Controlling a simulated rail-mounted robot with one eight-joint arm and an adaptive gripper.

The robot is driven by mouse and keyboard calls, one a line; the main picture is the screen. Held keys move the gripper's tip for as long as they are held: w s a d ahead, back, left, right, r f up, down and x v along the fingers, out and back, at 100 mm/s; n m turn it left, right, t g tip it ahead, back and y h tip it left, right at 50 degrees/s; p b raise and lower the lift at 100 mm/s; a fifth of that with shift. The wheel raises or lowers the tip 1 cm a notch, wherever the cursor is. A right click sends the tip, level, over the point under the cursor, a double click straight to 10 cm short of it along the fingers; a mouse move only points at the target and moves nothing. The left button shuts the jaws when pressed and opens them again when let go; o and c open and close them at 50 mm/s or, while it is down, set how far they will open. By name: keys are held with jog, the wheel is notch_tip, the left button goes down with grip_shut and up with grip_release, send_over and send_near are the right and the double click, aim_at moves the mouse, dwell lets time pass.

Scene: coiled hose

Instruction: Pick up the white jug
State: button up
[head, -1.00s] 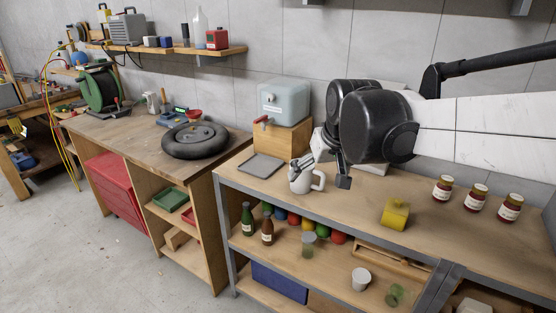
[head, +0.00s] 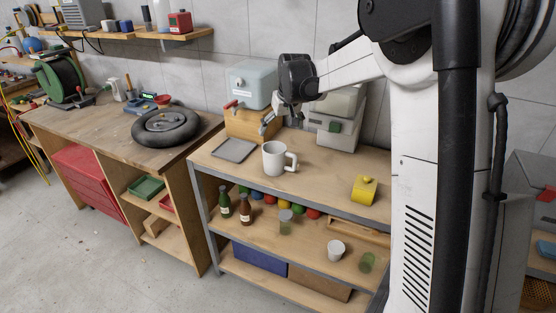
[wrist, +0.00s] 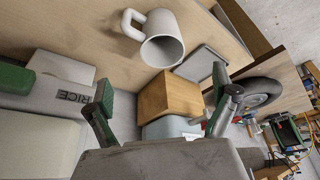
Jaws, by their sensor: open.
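The white jug (head: 273,158) stands upright on the wooden top of the metal-framed shelf, its handle toward the right in the head view. In the wrist view the jug (wrist: 163,50) shows at the top, beyond the fingertips, with its dark opening facing the camera. My gripper (head: 283,122) is above and behind the jug in the head view, near the wooden block under the blue-grey container. In the wrist view my gripper (wrist: 160,84) has its two fingers spread wide, with nothing held between them. The jug is apart from the fingers.
The wooden block (head: 245,124) and blue-grey container (head: 250,84) stand behind the jug. Grey-green machines (head: 337,122) are at the right back. A grey tray (head: 234,150) lies left of the jug and a yellow object (head: 364,189) to the right. The shelf top between is clear.

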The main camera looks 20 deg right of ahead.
send_near(276, 151)
jog(key=s+a, duration=0.2)
jog(key=s, duration=0.1)
jog(key=shift+s+p+x, duration=0.15)
jog(key=shift+p+x, duration=0.25)
jog(key=shift+x, duration=1)
jog(key=shift+s+p+x, duration=0.2)
jog(key=shift+p+x, duration=0.15)
jog(key=shift+x, duration=1.05)
jog(key=shift+d+f, duration=0.1)
jog(key=shift+f, duration=0.05)
jog(key=c, duration=1.7)
